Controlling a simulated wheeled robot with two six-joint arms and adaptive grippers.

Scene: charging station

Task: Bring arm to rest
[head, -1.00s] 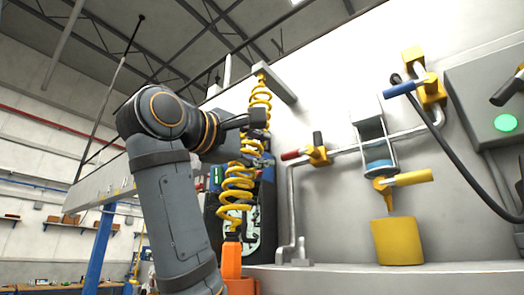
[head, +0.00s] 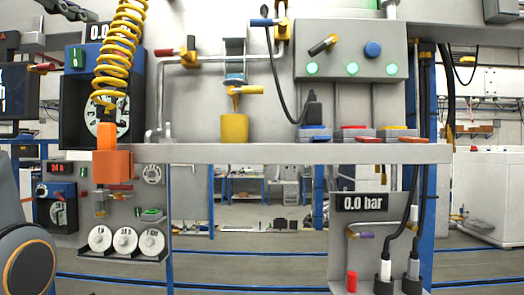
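A part of my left arm (head: 28,262), a dark grey joint with an orange ring, shows at the lower left edge of the head view. Its gripper is outside the picture. My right arm and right gripper are not in view either. I cannot see whether either gripper holds anything.
A grey station with a shelf (head: 290,153) stands ahead. A yellow coiled hose (head: 119,50) hangs at the left above an orange tool (head: 112,165). A yellow cup (head: 234,128) stands on the shelf. A control box (head: 350,52) has green lights. Open floor shows below.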

